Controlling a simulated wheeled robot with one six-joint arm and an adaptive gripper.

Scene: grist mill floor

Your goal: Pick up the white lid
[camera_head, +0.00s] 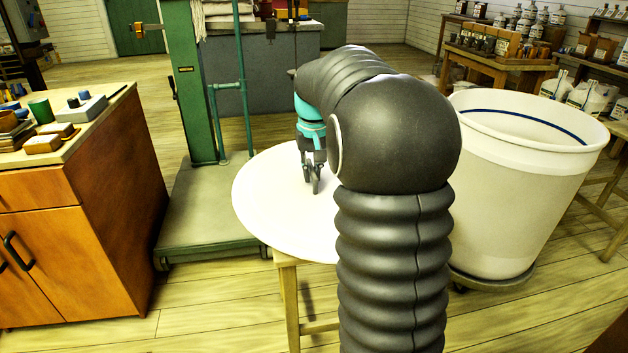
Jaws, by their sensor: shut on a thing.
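The white lid (275,215) is a large, flat round disc in the middle of the view. It lies over a wooden stand (289,290), level or nearly so; I cannot tell whether it touches the stand. My gripper (313,187) points down at the lid's upper face and is shut on it. The exact place of the grip is too small to make out. My dark arm hides the lid's right part.
A large open white bin (520,190) with a blue line inside stands close on the right. A green platform scale (205,215) is behind left. A wooden cabinet (90,220) with small items on top stands at left. Shelves with goods are at the back right.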

